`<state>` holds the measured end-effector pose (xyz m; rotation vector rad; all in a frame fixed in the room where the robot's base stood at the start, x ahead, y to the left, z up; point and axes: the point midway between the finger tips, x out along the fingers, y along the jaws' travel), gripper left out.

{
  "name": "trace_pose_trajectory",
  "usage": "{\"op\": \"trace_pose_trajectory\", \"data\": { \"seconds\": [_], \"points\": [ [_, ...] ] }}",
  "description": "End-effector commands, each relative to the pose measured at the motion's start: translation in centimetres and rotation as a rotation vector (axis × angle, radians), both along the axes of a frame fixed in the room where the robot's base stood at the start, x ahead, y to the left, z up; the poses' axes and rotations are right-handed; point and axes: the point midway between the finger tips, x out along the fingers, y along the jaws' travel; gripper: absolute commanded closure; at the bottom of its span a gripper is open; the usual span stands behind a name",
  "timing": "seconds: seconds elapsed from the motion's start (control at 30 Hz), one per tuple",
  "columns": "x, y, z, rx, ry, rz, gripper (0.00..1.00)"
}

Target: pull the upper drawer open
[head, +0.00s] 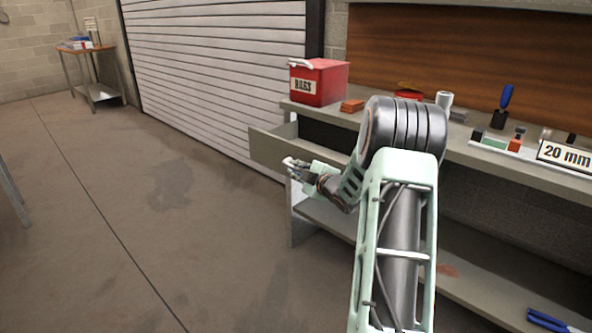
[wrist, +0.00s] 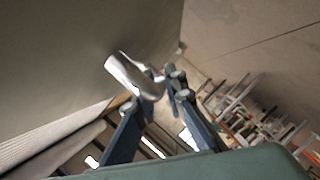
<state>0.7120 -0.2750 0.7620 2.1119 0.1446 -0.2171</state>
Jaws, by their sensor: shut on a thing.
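The upper drawer (head: 268,150) is a grey drawer under the left end of the workbench top. It stands partly out, with its dark inside showing behind the front panel. My gripper (head: 294,164) is at the drawer's front, low and toward its right part. In the wrist view, my gripper (wrist: 156,92) is shut on a shiny curved metal handle (wrist: 128,76), which lies between the fingers. The drawer front fills the upper left of that view.
On the workbench (head: 470,150) stand a red RAGS box (head: 318,84), an orange block (head: 352,105), a blue-handled tool (head: 503,104) and a 20 mm sign (head: 565,155). A lower shelf (head: 480,275) runs below. The floor (head: 160,220) left of the drawer is clear.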

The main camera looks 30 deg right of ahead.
Motion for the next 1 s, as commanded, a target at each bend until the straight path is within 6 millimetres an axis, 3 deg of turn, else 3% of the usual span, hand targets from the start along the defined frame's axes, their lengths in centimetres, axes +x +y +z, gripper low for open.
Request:
{"op": "trace_pose_trajectory", "data": {
  "seconds": [0.3, 0.33, 0.37, 0.7, 0.87, 1.0],
  "points": [
    [-0.1, -0.1, -0.2, 0.0, 0.004, -0.003, 1.0],
    [-0.1, -0.1, -0.2, 0.0, 0.004, -0.003, 0.86],
    [-0.1, -0.1, -0.2, 0.0, 0.004, -0.003, 0.82],
    [-0.2, -0.1, 0.0, 0.001, 0.002, -0.001, 0.81],
    [-1.9, -0.2, 0.4, 0.0, 0.002, -0.004, 0.81],
    [-4.6, -0.2, 1.0, -0.001, 0.002, -0.003, 0.81]
  ]
}}
